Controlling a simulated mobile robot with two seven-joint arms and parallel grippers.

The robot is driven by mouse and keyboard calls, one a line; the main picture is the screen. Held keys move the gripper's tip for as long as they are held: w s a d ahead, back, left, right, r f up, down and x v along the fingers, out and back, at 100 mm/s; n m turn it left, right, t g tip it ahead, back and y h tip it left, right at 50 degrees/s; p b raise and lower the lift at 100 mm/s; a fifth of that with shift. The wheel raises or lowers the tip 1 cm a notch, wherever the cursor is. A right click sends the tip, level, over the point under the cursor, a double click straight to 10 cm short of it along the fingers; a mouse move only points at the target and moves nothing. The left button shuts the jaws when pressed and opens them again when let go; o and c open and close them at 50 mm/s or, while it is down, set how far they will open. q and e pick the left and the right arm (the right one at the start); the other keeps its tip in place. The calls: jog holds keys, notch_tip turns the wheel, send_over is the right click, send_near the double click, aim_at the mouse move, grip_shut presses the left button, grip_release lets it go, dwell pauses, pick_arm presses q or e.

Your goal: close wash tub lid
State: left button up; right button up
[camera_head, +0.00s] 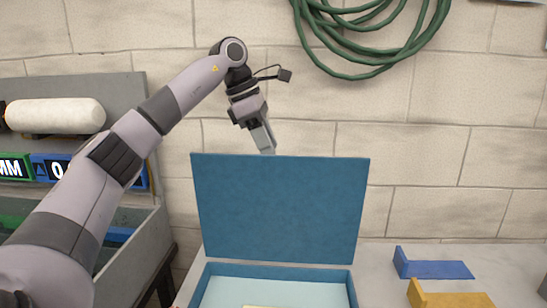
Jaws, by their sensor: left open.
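The wash tub (277,270) is a blue box at the bottom centre, with a pale interior partly cut off by the lower edge of the view. Its blue lid (281,208) stands raised, roughly upright, along the back of the tub. My left gripper (266,149) points downward at the top edge of the lid, left of its middle. Its fingertips are partly hidden at or behind that edge, so I cannot tell whether they touch it. The left gripper is open. My right gripper is not in view.
A blue bracket (436,269) and a yellow bracket (452,298) lie on the light bench top (376,264) to the right. A grey rack with a white roll (56,115) stands at left. A green hose (370,35) hangs on the block wall.

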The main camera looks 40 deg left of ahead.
aim_at(274, 159)
pick_arm(q)
jog(key=shift+x, duration=2.15)
grip_shut()
